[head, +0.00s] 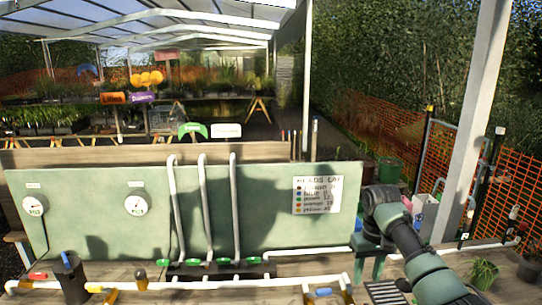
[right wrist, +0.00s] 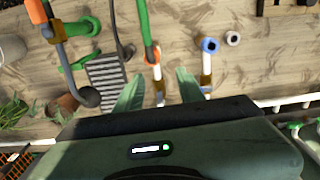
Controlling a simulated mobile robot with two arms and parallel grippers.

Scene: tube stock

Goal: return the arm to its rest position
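My right arm (head: 430,270) reaches in from the lower right of the head view. Its right gripper (head: 368,274) points down over the wooden bench, in front of the green board's right end. In the right wrist view the two green fingers of this gripper (right wrist: 159,78) stand apart with nothing held between them. An orange-and-white pipe end (right wrist: 153,55) shows beyond the gap, apparently lower down at the bench. My left gripper is in neither view.
The green board (head: 265,190) carries two dials and a label sheet (head: 317,195). White pipes (head: 203,205) rise before it. A blue-ringed fitting (right wrist: 209,46) stands beside the fingers.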

